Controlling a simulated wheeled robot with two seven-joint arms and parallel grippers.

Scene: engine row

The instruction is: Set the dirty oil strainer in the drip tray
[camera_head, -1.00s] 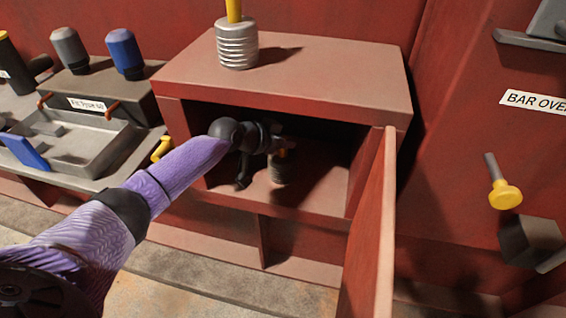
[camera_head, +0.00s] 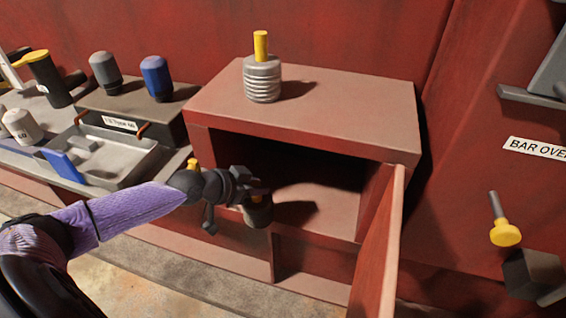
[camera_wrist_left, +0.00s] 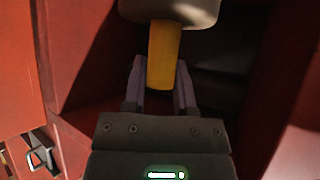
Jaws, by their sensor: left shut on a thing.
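My left gripper (camera_head: 260,191) is shut on the yellow handle of a grey strainer (camera_head: 258,212). The strainer hangs below the fingers at the front opening of the red cabinet. In the left wrist view the yellow handle (camera_wrist_left: 164,50) sits between the fingers of my left gripper (camera_wrist_left: 160,66), with the grey body (camera_wrist_left: 170,10) beyond. How dirty it is cannot be told. A shallow grey metal tray (camera_head: 150,165) lies left of the cabinet, apart from the strainer; a blue piece (camera_head: 65,169) is at its left side. My right gripper is not in view.
The red cabinet (camera_head: 300,112) stands open, its door (camera_head: 378,255) swung forward on the right. A ribbed silver strainer with a yellow handle (camera_head: 262,80) stands on top. Grey and blue canisters (camera_head: 156,78) stand behind the tray. A yellow knob (camera_head: 505,234) is far right.

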